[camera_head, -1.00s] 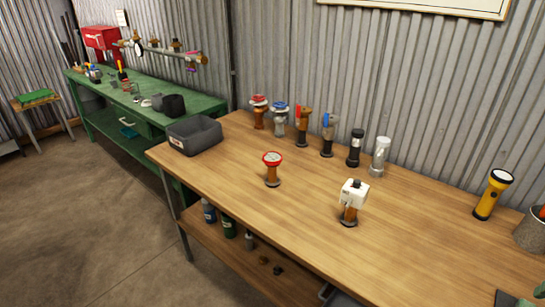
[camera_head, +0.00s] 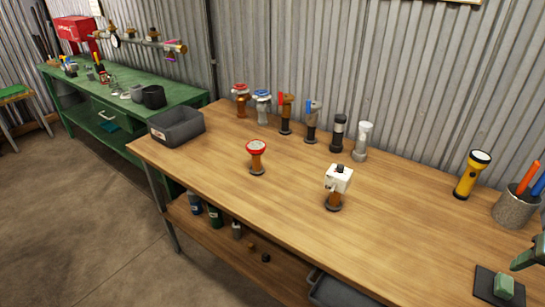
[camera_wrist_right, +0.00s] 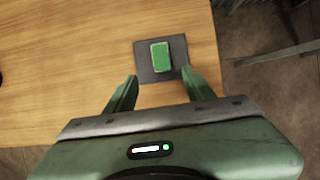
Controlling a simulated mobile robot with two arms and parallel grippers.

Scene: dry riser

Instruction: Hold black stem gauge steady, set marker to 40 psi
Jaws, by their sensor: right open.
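A round gauge with a dark rim and pale dial (camera_head: 115,40) hangs on the pipe rack over the green bench at the far left. It is small in the head view; its stem colour and marker cannot be read. A red-rimmed gauge (camera_head: 256,148) stands upright on an orange stem on the wooden table. My right gripper (camera_wrist_right: 159,76) is open and empty in the right wrist view, at the table's right end. Its fingers point toward a green block (camera_wrist_right: 160,56) on a dark square mat (camera_wrist_right: 145,71). My left gripper is not in view.
Several valve-like fittings (camera_head: 286,113) stand along the table's back. A white-boxed fitting (camera_head: 338,179) stands mid-table. A grey bin (camera_head: 177,126) is at the left end, a yellow flashlight (camera_head: 472,175) and tool cup (camera_head: 513,209) at the right. The table's front middle is clear.

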